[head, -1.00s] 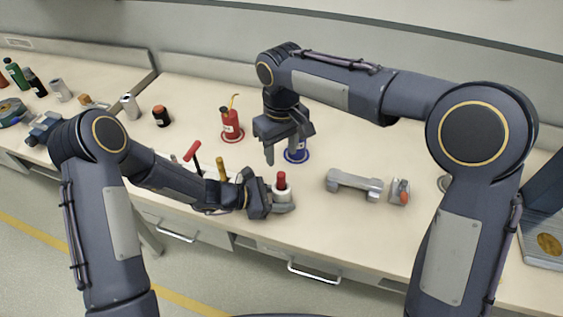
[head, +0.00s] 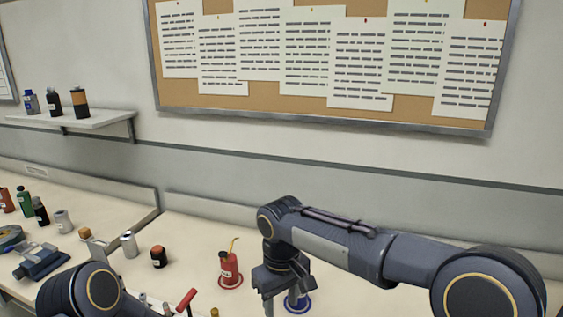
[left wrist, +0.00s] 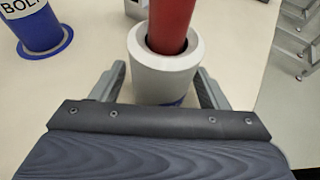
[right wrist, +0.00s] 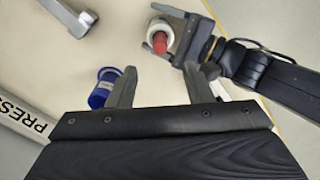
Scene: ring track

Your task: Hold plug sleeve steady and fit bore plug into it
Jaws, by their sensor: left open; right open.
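The white plug sleeve (left wrist: 163,75) stands on the bench between the fingers of my left gripper (left wrist: 160,85), which is open around it. The red bore plug (left wrist: 171,22) stands in the sleeve's bore, its upper part sticking out; its depth inside is hidden. In the right wrist view the sleeve (right wrist: 157,27) and red plug (right wrist: 160,46) show beside the left gripper's fingers. My right gripper (right wrist: 157,82) is open and empty, above the bench and apart from the plug. The head view shows the right gripper (head: 283,295) but not the sleeve or plug.
A blue container (right wrist: 103,88) on a blue ring stands near my right gripper. A red oil can (head: 229,267) and a black jar with an orange lid (head: 158,257) stand farther left. A grey handle-like part (right wrist: 67,20) lies on the bench.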

